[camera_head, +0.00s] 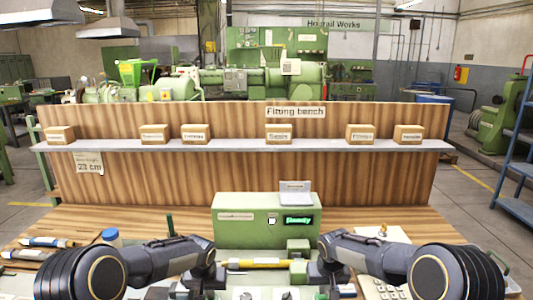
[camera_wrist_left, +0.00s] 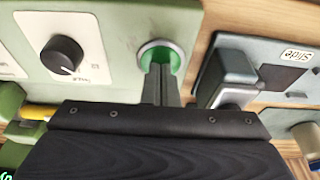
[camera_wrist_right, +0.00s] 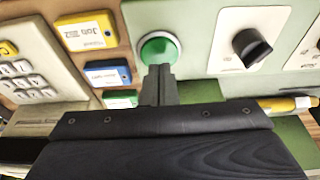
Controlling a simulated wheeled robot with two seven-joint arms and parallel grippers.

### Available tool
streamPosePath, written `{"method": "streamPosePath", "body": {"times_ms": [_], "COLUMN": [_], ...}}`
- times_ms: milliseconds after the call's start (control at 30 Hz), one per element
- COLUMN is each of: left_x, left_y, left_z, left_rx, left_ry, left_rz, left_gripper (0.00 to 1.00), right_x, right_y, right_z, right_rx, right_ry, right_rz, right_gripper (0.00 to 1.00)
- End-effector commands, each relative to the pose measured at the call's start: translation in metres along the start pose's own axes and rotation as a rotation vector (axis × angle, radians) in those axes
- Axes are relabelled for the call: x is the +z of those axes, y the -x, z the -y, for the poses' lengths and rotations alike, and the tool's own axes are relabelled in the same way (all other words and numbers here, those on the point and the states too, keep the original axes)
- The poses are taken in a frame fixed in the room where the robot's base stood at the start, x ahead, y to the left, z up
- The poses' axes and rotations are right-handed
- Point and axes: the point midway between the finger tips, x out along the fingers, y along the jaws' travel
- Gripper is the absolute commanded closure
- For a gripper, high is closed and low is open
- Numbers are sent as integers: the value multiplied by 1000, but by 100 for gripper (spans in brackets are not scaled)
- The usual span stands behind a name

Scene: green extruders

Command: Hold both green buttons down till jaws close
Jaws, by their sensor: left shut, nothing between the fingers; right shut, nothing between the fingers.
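A green button in a pale ring (camera_wrist_left: 161,52) shows in the left wrist view. The tips of my left gripper (camera_wrist_left: 162,70), shut and empty, overlap its face. Another green button (camera_wrist_right: 158,49) shows in the right wrist view. My right gripper (camera_wrist_right: 158,70) is shut and empty, its tips at the button's near edge. I cannot tell whether either button is pressed. In the head view my left gripper (camera_head: 214,276) and right gripper (camera_head: 318,274) flank a yellow bar (camera_head: 254,263) by green blocks (camera_head: 298,249). The arms hide both buttons there.
A green machine housing (camera_head: 240,213) behind has a lit display (camera_head: 299,220) that seems to read "Ready". Dark knobs (camera_wrist_left: 62,55) sit on white plates beside the buttons. A grey "Slide" box (camera_wrist_left: 285,70), yellow and blue boxes (camera_wrist_right: 86,32) and a keypad (camera_wrist_right: 30,75) lie close by.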

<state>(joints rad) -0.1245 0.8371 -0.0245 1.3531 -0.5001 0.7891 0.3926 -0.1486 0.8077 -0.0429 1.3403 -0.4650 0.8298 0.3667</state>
Motion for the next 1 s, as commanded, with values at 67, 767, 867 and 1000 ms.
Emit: {"method": "streamPosePath", "body": {"times_ms": [67,767,867,1000], "left_x": [2,3,3,4], "left_y": [-2,-3,-3,-3], "left_z": [0,0,0,0], "left_rx": [-1,-2,-2,-2], "left_ry": [0,0,0,0], "left_rz": [7,10,10,11], "left_gripper": [100,100,100,100], "right_x": [0,4,4,4], "right_y": [0,-16,-18,-17], "right_z": [0,0,0,0], "right_rx": [0,0,0,0], "right_ry": [0,0,0,0], "right_rz": [0,1,0,0], "right_gripper": [100,100,100,100]}}
